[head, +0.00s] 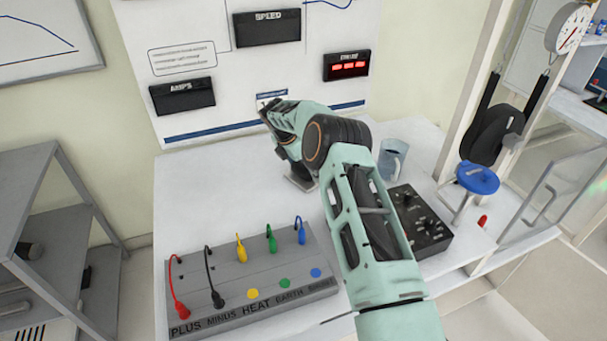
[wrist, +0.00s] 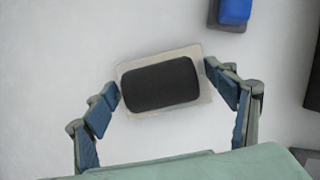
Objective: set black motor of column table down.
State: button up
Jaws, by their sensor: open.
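The black motor (wrist: 160,84), a rounded black block on a pale grey plate, shows in the wrist view over the white table top (wrist: 50,60). My gripper (wrist: 163,82) is open, with one blue-padded finger at each short end of the motor. The left fingertip is close to the motor's left end and the right one is close to the plate's right end. I cannot tell whether either touches. In the head view my arm covers most of this spot, and the motor cannot be made out clearly there.
A grey terminal box (head: 250,285) with coloured plugs stands at the front left. A panel with displays (head: 267,27) rises behind. A blue block (wrist: 234,10) lies near the motor.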

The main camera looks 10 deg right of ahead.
jog(key=c, duration=1.7)
jog(key=shift+c, duration=0.9)
jog(key=shift+r, duration=0.5)
notch_tip(320, 180, up, 2)
jog(key=shift+r, duration=0.2)
jog(key=s+a+r+b, duration=0.2)
jog(key=s+a+r, duration=0.2)
jog(key=s+r, duration=0.8)
jog(key=s+d+r+m+g+y+p, duration=0.1)
jog(key=s+d+m+g+y+p, duration=0.1)
jog(key=s+m+p, duration=0.3)
jog(key=s+d+r+m+g+y+p, duration=0.1)
jog(key=s+m+g+p, duration=0.4)
jog(key=s+m, duration=0.9)
jog(key=r+m+p, duration=0.1)
jog(key=m, duration=0.4)
jog(key=shift+d+r+m+y, duration=0.2)
jog(key=shift+d+m+y, duration=0.2)
